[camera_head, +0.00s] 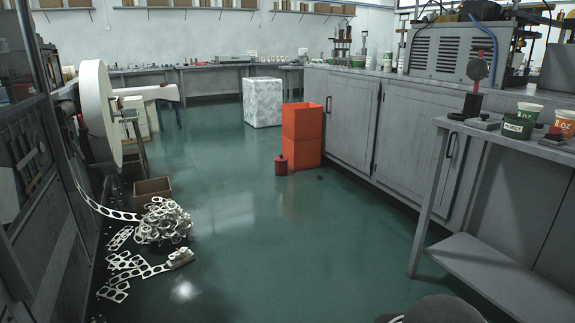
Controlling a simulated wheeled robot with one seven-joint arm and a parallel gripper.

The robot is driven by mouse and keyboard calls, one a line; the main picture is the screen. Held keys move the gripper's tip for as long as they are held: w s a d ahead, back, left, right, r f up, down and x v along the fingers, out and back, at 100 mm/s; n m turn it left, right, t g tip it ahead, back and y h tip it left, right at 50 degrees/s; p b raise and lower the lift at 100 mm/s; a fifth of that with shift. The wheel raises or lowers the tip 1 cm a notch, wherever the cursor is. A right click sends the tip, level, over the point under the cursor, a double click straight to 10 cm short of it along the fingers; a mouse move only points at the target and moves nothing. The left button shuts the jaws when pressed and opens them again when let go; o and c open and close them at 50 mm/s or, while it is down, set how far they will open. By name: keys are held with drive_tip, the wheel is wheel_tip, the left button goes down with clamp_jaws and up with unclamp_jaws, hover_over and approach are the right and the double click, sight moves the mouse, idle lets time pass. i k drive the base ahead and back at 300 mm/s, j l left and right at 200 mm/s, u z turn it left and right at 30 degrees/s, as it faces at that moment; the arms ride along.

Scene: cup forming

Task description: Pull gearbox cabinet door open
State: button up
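Grey cabinets with closed doors line the right side. One door (350,118) is behind the orange bins and has a dark handle (328,104) near its upper left edge. Another door (415,130) stands to its right. No label shows which one is the gearbox cabinet. A dark machine with a panelled side (30,170) fills the left edge; I cannot tell whether it has a door. My gripper is not in view.
An orange bin stack (302,135) and a red canister (281,164) stand before the cabinets. A grey table (500,270) juts out at right. The green floor (270,240) between is clear.

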sight(352, 104)
drive_tip(key=i+l, duration=0.1)
drive_tip(key=i, duration=6.4)
drive_tip(key=j, duration=0.1)
